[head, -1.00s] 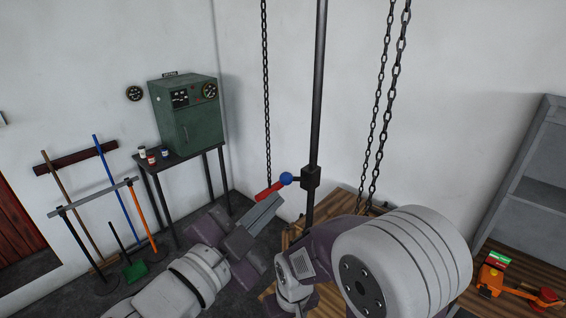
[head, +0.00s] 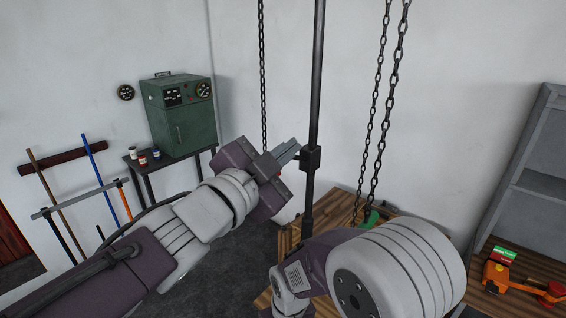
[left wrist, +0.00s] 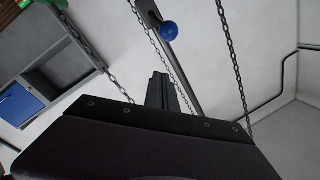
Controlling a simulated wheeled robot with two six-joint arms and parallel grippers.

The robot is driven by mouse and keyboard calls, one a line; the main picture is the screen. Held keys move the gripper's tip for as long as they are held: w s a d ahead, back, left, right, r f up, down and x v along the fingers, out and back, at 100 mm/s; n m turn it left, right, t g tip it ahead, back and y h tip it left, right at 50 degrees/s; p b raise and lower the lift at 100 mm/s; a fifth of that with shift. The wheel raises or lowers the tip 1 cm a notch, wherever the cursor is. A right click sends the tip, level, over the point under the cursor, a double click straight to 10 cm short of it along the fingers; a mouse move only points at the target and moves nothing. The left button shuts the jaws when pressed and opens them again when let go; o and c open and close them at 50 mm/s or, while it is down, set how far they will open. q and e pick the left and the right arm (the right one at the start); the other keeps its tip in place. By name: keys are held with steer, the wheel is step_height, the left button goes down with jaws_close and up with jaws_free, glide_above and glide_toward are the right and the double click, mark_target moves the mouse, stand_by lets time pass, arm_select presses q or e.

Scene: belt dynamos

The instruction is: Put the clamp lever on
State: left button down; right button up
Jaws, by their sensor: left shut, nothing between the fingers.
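A dark clamp block (head: 311,158) sits on the upright black pole (head: 317,80). My left gripper (head: 291,152) is shut and empty, its fingertips at the left side of the block in the head view; I cannot tell whether they touch it. The lever's blue ball (left wrist: 169,31) shows in the left wrist view, beyond the shut fingers (left wrist: 160,88) and beside the pole. In the head view the ball is hidden behind my left gripper, and only a small red bit (head: 280,174), probably the lever's handle, shows below it. My right gripper is not in view.
Chains (head: 381,110) hang on both sides of the pole. A wooden bench (head: 345,205) stands behind, with a green object (head: 372,216) on it. A green cabinet (head: 180,118) stands on a table at left. An orange tool (head: 505,277) lies at right.

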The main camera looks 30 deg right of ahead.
arm_select(q)
steer(key=w+f, duration=0.1)
steer(key=w, duration=0.1)
steer(key=w+d+f+p, duration=0.1)
steer(key=shift+w+d+f, duration=0.1)
steer(key=shift+w+f, duration=0.25)
steer(key=shift+w, duration=0.05)
steer(key=shift+d, duration=0.1)
